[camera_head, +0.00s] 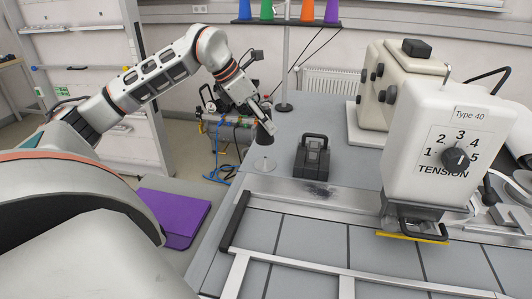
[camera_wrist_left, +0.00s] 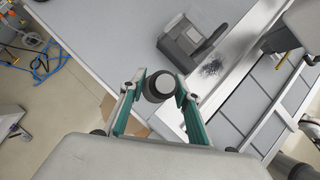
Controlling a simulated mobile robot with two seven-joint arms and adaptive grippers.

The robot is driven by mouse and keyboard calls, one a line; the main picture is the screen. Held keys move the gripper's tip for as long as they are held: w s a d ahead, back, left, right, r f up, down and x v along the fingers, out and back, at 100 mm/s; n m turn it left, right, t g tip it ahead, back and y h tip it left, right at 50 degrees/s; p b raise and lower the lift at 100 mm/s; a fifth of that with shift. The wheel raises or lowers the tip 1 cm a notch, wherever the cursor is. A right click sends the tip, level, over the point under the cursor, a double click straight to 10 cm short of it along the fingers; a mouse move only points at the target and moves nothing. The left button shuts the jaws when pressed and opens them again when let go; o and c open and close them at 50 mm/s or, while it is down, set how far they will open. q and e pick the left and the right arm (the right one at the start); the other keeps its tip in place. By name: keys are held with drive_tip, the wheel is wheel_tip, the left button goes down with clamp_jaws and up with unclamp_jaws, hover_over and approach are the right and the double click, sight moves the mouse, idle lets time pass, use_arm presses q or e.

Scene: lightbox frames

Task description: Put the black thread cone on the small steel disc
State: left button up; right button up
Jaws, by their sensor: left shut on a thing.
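The black thread cone (camera_head: 265,134) is upright between the fingertips of my left gripper (camera_head: 262,112). In the left wrist view, the cone (camera_wrist_left: 158,85) shows from above as a dark round end, with one green-lined finger of the gripper (camera_wrist_left: 158,88) on each side. The gripper is shut on it. The small steel disc (camera_head: 264,164) lies on the grey table just below the cone in the head view; I cannot tell whether they touch. In the left wrist view the disc is hidden. My right gripper is not in view.
A dark block with a handle (camera_head: 312,157) stands right of the cone. The sewing machine head (camera_head: 432,145) and a metal frame (camera_head: 290,262) take up the right. Coloured cones stand on a rack (camera_head: 286,22) behind. The table's left edge is close to the disc.

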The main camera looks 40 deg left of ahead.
use_arm(q)
wheel_tip(320, 180, down, 9)
drive_tip(key=shift+r+b, duration=0.15)
drive_tip(key=shift+b, duration=0.3)
drive_tip(key=o, duration=1.2)
drive_tip(key=b+v, duration=0.1)
drive_tip(key=v, duration=1.1)
